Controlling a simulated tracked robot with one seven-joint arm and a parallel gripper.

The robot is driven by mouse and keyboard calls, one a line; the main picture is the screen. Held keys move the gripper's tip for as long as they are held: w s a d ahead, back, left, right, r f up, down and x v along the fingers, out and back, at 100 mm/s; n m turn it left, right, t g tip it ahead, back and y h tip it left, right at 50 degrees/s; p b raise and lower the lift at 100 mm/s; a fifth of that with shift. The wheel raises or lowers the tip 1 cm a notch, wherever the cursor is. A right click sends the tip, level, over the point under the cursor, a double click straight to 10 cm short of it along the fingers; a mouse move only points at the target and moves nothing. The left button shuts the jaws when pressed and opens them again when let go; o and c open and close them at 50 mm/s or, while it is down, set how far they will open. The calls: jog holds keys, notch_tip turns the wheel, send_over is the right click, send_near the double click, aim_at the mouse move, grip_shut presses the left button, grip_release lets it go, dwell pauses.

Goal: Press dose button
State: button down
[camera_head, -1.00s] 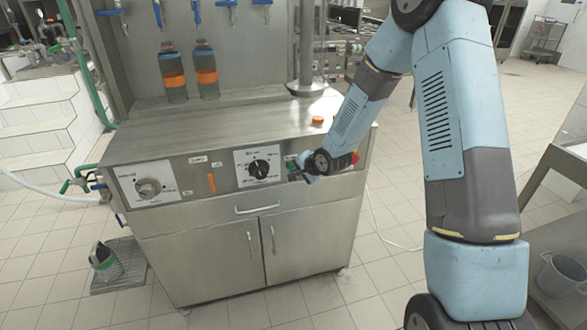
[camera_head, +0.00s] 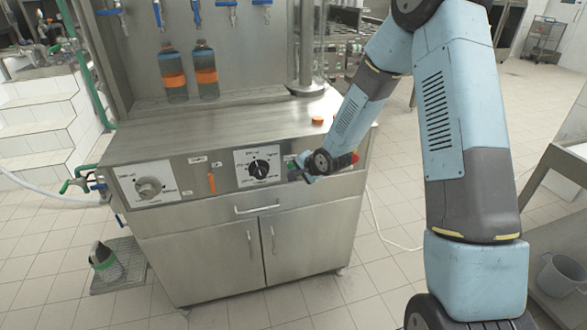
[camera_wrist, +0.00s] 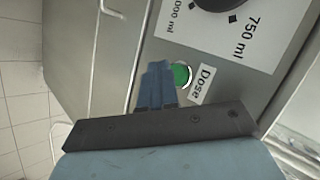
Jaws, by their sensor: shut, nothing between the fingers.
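The green dose button (camera_wrist: 181,74) shows in the wrist view, beside a white label reading "Dose" (camera_wrist: 202,85). It sits on the front panel of the steel filling machine (camera_head: 230,206). My gripper (camera_wrist: 158,68) is shut and empty, and its fingertips lie just beside the button and overlap its edge in the wrist view. I cannot tell whether they touch it. In the head view my gripper (camera_head: 307,178) is at the panel's right part, right of the dial, and the button is mostly hidden.
A black volume dial (camera_head: 258,168) is left of my gripper, with another knob (camera_head: 149,187) and an orange lever (camera_head: 212,183) further left. A red button (camera_head: 355,157) is on the right. Two bottles (camera_head: 206,70) stand on top. A cabinet handle (camera_head: 257,209) sticks out below.

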jog(key=shift+w, duration=0.2)
jog(key=shift+w+a+r, duration=0.1)
jog(key=shift+w+a, duration=0.05)
jog(key=shift+w, duration=0.25)
dwell(0.6)
jog(key=shift+s, duration=0.7)
jog(key=s+d, duration=0.2)
jog(key=s, duration=0.3)
jog(key=shift+s, duration=0.4)
dwell(0.5)
